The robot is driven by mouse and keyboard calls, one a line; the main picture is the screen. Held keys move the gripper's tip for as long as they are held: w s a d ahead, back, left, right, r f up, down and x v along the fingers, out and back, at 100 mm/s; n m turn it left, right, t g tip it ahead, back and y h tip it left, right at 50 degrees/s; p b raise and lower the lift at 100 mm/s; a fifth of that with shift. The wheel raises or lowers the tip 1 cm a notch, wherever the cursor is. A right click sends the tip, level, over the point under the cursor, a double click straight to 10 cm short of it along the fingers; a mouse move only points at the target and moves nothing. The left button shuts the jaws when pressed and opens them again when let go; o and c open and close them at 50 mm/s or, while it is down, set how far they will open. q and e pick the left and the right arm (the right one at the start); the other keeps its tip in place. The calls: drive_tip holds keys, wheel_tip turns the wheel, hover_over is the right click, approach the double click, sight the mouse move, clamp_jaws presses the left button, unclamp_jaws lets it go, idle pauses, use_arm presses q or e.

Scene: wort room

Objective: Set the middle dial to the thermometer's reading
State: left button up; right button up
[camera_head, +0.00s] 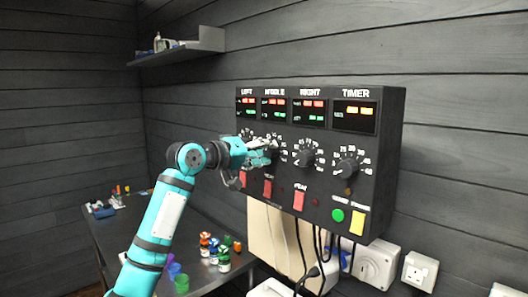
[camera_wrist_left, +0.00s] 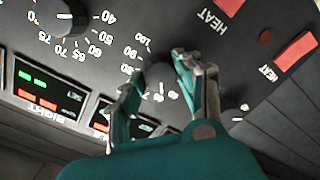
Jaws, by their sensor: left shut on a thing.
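The black control panel (camera_head: 320,190) is mounted on the wall, with displays labelled LEFT, MIDDLE, RIGHT and TIMER. The middle dial (camera_wrist_left: 160,76) shows between my left fingers in the left wrist view. In the head view my left gripper (camera_head: 265,152) mostly covers this dial and its scale. My left gripper (camera_wrist_left: 156,72) is shut on the middle dial, a finger on each side. The middle display (camera_head: 273,108) shows red and green digits too small to read. I cannot make out a thermometer. My right gripper is not in view.
The right dial (camera_head: 306,153) and timer dial (camera_head: 347,166) are beside the middle one. Small coloured jars (camera_head: 224,262) stand on the table (camera_head: 120,232).

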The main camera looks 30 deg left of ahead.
use_arm(q)
drive_tip(key=shift+f+m, duration=0.15)
drive_tip(key=shift+m, duration=0.45)
drive_tip(key=o, duration=1.2)
drive_tip(key=shift+c, duration=0.2)
drive_tip(key=v, duration=1.2)
